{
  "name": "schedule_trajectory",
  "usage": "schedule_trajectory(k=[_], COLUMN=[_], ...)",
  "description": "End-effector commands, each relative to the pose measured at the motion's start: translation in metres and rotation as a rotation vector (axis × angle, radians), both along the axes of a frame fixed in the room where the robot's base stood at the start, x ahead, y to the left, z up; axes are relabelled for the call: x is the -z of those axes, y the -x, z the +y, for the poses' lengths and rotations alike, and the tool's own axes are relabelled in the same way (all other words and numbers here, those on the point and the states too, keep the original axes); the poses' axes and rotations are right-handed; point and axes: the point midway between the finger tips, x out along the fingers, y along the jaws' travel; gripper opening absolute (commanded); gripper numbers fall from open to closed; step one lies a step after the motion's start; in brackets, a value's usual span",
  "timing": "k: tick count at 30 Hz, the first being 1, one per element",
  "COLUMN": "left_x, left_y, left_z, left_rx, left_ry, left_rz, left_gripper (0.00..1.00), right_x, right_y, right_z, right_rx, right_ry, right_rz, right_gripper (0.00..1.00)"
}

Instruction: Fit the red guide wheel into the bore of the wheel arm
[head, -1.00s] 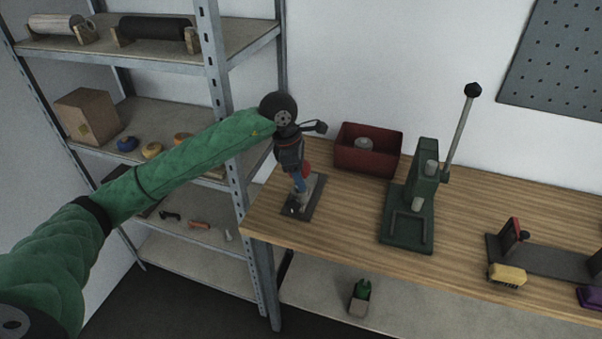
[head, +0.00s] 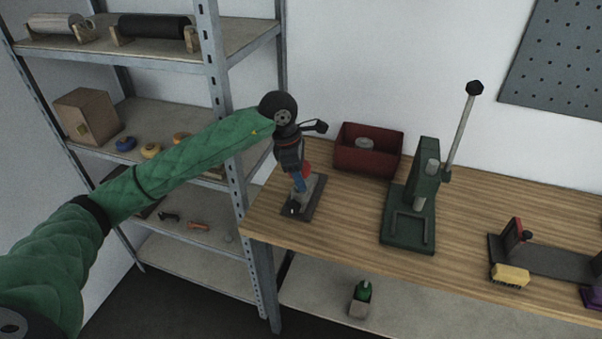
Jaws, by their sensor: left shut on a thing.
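My left gripper (head: 298,184) points down at the left end of the wooden workbench and is shut on the red guide wheel (head: 307,168). Only a small red edge of the wheel shows beside the gripper; the rest is hidden. Just below is a dark base plate with a grey metal part (head: 316,190), which seems to be the wheel arm's fixture. The bore is hidden by my gripper, so I cannot tell whether the wheel is in it or above it. My right gripper is not in view.
A red bin (head: 368,163) with a grey round part stands behind, to the right. A green lever press (head: 408,225) stands right of the fixture. A yellow brush-like block (head: 510,275) lies farther right. A metal shelf (head: 215,120) rises close behind my left arm.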

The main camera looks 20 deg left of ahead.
Motion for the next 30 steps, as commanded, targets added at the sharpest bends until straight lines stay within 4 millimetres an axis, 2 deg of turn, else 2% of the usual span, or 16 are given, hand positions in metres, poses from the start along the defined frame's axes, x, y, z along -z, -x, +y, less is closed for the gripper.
schedule_trajectory(k=[30], left_x=[0.021], left_y=[0.000], left_z=[0.000], left_rx=[0.000], left_ry=[0.000], left_rz=[0.000], left_gripper=[0.29], right_x=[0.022], right_y=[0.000], right_z=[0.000], right_rx=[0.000], right_ry=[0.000], right_rz=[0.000], right_gripper=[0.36])
